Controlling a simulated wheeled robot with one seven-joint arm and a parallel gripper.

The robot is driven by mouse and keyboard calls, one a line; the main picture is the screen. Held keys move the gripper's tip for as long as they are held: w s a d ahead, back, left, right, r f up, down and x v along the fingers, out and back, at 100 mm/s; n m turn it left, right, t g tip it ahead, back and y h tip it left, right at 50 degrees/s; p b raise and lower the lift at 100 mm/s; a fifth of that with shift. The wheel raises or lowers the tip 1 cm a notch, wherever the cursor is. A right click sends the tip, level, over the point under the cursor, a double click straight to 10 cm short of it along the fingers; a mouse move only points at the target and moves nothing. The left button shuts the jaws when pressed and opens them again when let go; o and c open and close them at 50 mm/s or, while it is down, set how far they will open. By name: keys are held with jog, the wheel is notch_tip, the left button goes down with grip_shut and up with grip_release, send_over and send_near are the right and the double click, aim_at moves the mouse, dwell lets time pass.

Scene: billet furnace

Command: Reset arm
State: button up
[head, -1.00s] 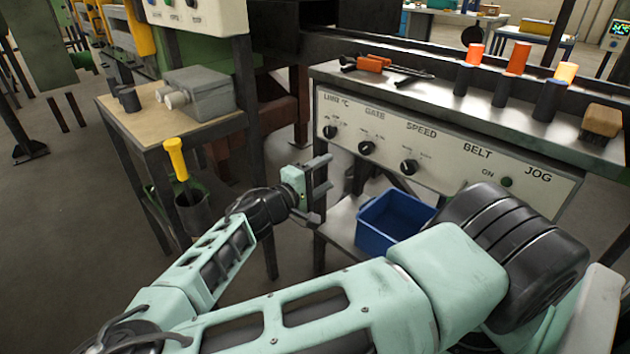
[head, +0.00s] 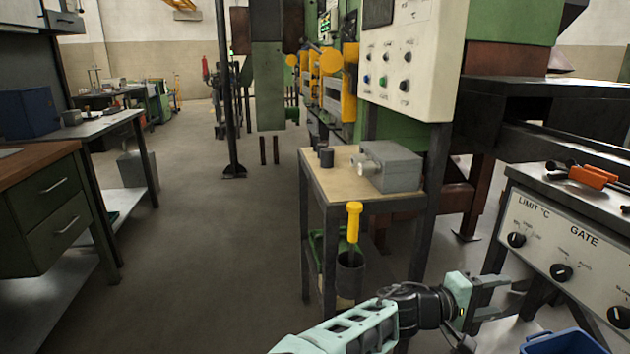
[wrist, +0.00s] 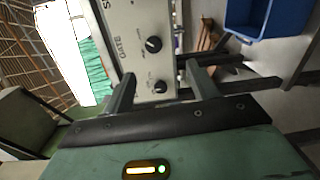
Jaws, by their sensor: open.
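My gripper (head: 508,298) is at the lower right of the head view, at the end of my pale green arm. Its two fingers are apart and nothing is between them. It is in the open air in front of the grey control panel (head: 541,239) with the GATE knob. In the wrist view the two fingers (wrist: 161,88) stand apart, with the panel face and its knobs (wrist: 153,45) beyond them.
A small table (head: 330,182) with a grey box (head: 390,166) stands left of my gripper, a yellow-handled tool (head: 353,222) below it. A blue bin (head: 565,343) is at the lower right. A drawer bench (head: 50,215) stands left; the floor between (head: 200,250) is clear.

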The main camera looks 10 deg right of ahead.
jog(key=s+a+f+g+y+p, duration=0.35)
jog(key=s+f+y, duration=0.2)
jog(key=s, duration=0.35)
jog(key=s+a+r+g+y+p, duration=0.2)
jog(key=s+a+y, duration=0.25)
jog(key=a, duration=0.35)
jog(key=s+a+r+n+t+y+p, duration=0.2)
jog(key=a+r, duration=0.5)
jog(key=r, duration=0.5)
jog(key=s+a+r+n+t+y+p, duration=0.2)
jog(key=s+a+r+n+y+p, duration=0.1)
jog(key=r, duration=1)
jog(key=s+a+n+y, duration=0.1)
jog(key=s+a+y, duration=0.1)
jog(key=a+y, duration=0.1)
jog(key=shift+a+r+p, duration=0.2)
jog(key=shift+a+p, duration=0.1)
jog(key=shift+a, duration=0.55)
jog(key=shift+t, duration=0.25)
